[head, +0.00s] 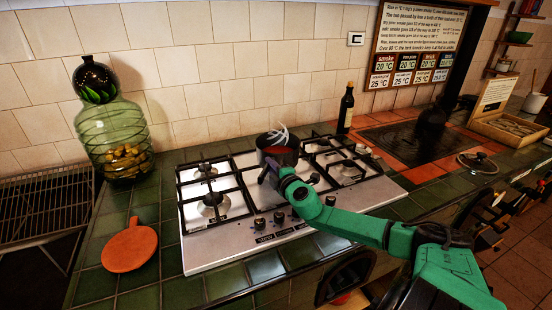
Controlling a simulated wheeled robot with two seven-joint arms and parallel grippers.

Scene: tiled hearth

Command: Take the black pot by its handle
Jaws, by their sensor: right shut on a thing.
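The black pot (279,148) stands on the middle of the steel gas hob, with some pale, thin pieces showing at its top. My green right arm reaches in from the lower right. My right gripper (268,172) is at the near side of the pot, shut on its handle. The handle is mostly hidden by the gripper, and the fingertips are small and dark here. My left gripper is not in view.
The hob (230,226) has black grates and front knobs. A dark bottle (346,108) stands behind it at right. A large green glass jar (112,136) and an orange round board (129,248) are at left. A glass lid (478,163) lies at right.

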